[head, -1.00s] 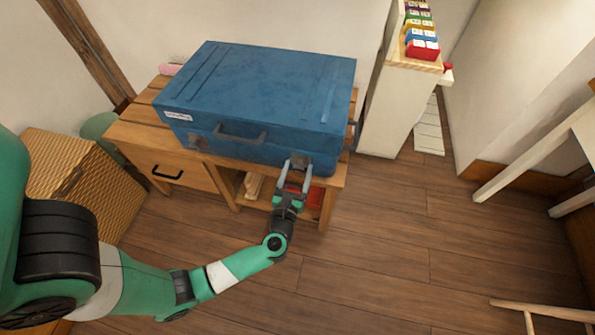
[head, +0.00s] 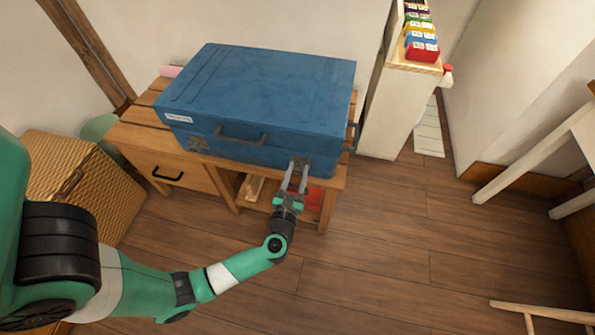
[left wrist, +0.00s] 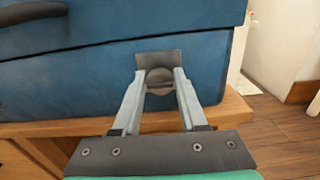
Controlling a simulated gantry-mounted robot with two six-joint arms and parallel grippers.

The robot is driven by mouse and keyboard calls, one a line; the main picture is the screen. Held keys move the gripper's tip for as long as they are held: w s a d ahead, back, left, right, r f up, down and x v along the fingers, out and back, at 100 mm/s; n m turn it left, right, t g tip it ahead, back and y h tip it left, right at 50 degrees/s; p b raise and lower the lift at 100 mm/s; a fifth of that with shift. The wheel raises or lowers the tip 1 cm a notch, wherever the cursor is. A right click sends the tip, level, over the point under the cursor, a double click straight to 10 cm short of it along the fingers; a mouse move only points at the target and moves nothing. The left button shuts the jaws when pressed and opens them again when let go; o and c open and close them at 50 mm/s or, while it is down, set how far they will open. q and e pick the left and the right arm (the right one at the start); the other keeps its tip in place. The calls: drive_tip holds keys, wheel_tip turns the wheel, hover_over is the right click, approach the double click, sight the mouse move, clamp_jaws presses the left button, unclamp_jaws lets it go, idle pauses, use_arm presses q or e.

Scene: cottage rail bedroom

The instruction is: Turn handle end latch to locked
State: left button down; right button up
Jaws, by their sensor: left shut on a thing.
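A blue case (head: 262,85) lies closed on a wooden bench (head: 340,178), with its dark handle (head: 240,137) on the front. The handle end latch (left wrist: 158,77), a dark round knob on a grey plate, sits low on the case front, right of the handle. My left gripper (head: 297,166) reaches it from the front. In the left wrist view my left gripper (left wrist: 160,82) has one finger on each side of the knob and is shut on it. The fingers partly hide the latch in the head view. My right gripper is not in view.
A wicker box (head: 75,180) stands left of the bench. A white shelf (head: 395,105) with coloured boxes (head: 421,40) stands to the right. White furniture legs (head: 530,155) are at the far right. The wooden floor (head: 390,240) in front is mostly clear.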

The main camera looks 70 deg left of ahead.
use_arm(q)
drive_tip(key=m+p, duration=0.2)
drive_tip(key=m, duration=0.1)
drive_tip(key=shift+r+m+p, duration=0.1)
drive_tip(key=shift+m+p, duration=0.2)
drive_tip(key=shift+m, duration=0.1)
drive_tip(key=m+p, duration=0.2)
drive_tip(key=m, duration=0.2)
drive_tip(key=shift+w+d+m, duration=0.1)
drive_tip(key=shift+m, duration=0.2)
drive_tip(key=m+p, duration=0.2)
drive_tip(key=m, duration=0.3)
drive_tip(key=m+p, duration=0.1)
drive_tip(key=m, duration=0.3)
drive_tip(key=shift+f+p, duration=0.3)
drive_tip(key=shift+p, duration=0.05)
drive_tip(key=shift+c, duration=2.4)
unclamp_jaws()
